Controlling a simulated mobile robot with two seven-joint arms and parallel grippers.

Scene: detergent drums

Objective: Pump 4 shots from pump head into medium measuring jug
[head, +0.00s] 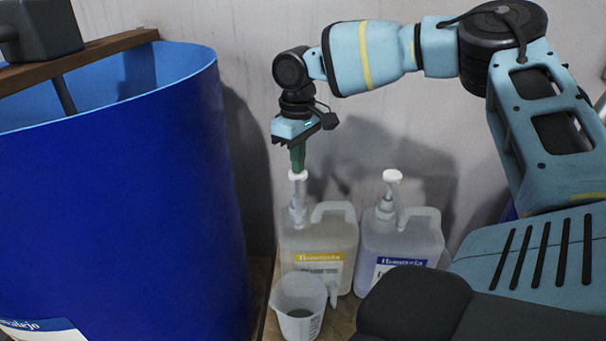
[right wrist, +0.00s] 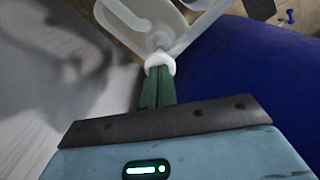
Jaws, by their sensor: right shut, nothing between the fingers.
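The pump head (head: 298,177) is white and tops a translucent jug with a yellow label (head: 320,262). My right gripper (head: 298,168) points down with its green fingers shut, and their tips are at the top of the pump head. In the right wrist view the shut fingers (right wrist: 159,75) meet the white pump head (right wrist: 160,61); whether they press on it I cannot tell. The measuring jug (head: 299,300) is a translucent cup standing in front of the yellow-label jug. Its contents are unclear. My left gripper is not in view.
A second pump jug with a blue label (head: 402,245) stands to the right. A large blue drum (head: 130,200) fills the left, with a wooden bar (head: 85,60) across its top. A grey wall is close behind the jugs.

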